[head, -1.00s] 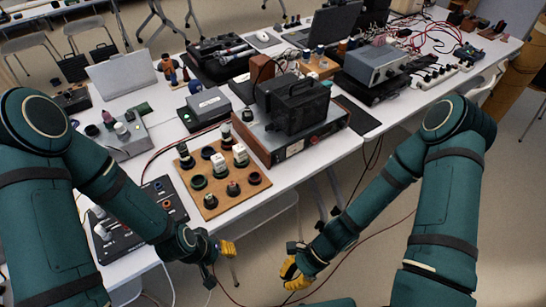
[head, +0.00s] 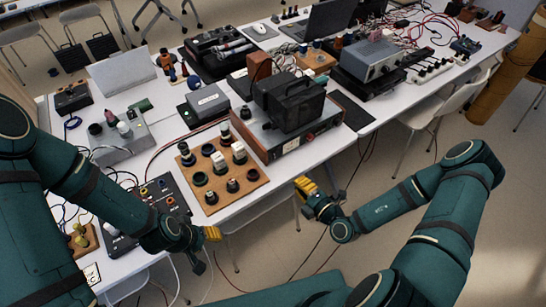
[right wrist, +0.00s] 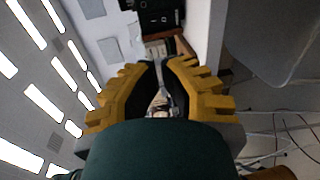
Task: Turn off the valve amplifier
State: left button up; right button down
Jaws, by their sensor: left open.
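The valve amplifier (head: 270,150) sits near the table's front edge in the head view, with a black cage (head: 290,100) on top, wooden sides and a metal front panel. A small reddish spot (head: 311,137) shows at the right of its front; the switch is too small to make out. My right gripper (head: 304,187) is open and empty, in front of and below the amplifier, apart from it. In the right wrist view its yellow fingers (right wrist: 153,75) stand apart, with dark boxes and a brown edge beyond. My left gripper (head: 212,234) is open beside the table's front edge, below the wooden board.
A wooden board (head: 222,187) with several valves and sockets lies left of the amplifier. A black panel (head: 150,205) with knobs is further left. A grey instrument (head: 375,62) stands behind right. Cables hang below the table (head: 345,146); a white chair (head: 440,105) is at the right.

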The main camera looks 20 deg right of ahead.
aim_at(273, 157)
jog(key=shift+d, duration=0.15)
jog(key=shift+w, duration=0.1)
jog(key=b+x, duration=0.1)
jog(key=x, duration=1.3)
jog(key=shift+b, duration=0.35)
